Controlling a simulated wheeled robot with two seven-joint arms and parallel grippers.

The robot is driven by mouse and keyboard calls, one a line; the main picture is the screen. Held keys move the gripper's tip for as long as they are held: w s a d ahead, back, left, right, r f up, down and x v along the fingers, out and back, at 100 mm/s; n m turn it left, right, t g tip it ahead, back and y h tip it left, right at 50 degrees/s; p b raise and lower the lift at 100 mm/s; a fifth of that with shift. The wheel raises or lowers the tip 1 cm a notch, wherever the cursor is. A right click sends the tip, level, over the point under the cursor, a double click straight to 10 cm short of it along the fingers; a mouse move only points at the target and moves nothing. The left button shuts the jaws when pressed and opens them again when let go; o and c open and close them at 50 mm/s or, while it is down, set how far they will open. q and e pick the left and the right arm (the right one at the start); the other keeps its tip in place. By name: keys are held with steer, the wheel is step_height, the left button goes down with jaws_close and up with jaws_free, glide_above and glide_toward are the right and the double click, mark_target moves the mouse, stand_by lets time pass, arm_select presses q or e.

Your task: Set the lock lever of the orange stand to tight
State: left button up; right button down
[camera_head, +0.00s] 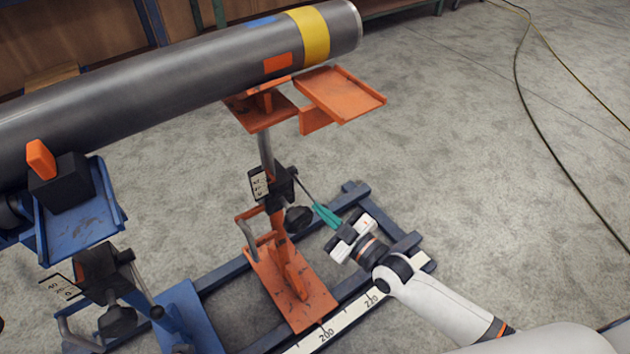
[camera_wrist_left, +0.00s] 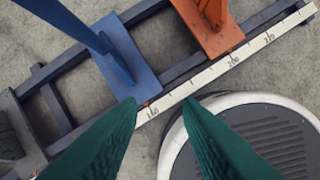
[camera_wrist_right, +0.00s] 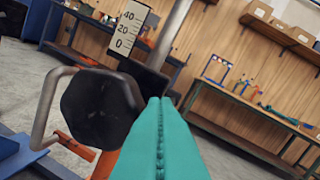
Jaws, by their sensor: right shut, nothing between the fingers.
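The orange stand (camera_head: 278,225) stands on the frame, its black clamp block and scale plate (camera_head: 259,184) partway up the post. The thin dark lock lever (camera_head: 304,188) slopes down and right from the block. My right gripper (camera_head: 316,208) is shut and empty, its teal tips close to the lever's lower end; I cannot tell whether they touch. In the right wrist view the shut fingers (camera_wrist_right: 160,105) point at the clamp, beside the black knob (camera_wrist_right: 95,108); the lever is not clear there. My left gripper (camera_wrist_left: 160,103) is open and empty above the ruler rail.
A grey pipe (camera_head: 180,75) with a yellow band rests above the stands. The blue stand (camera_head: 80,215) is at left, with its own clamp and lever. A blue-grey base frame with a ruler strip (camera_head: 345,318) runs below. The floor at right is clear except for cables.

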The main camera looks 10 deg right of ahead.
arm_select(q)
steer(key=v, duration=0.3)
steer(key=b+v, duration=0.1)
steer(key=v, duration=0.1)
steer(key=shift+w+r, duration=0.2)
steer(key=shift+w, duration=0.2)
arm_select(e)
steer(key=shift+f, duration=0.3)
arm_select(q)
steer(key=shift+r, duration=0.1)
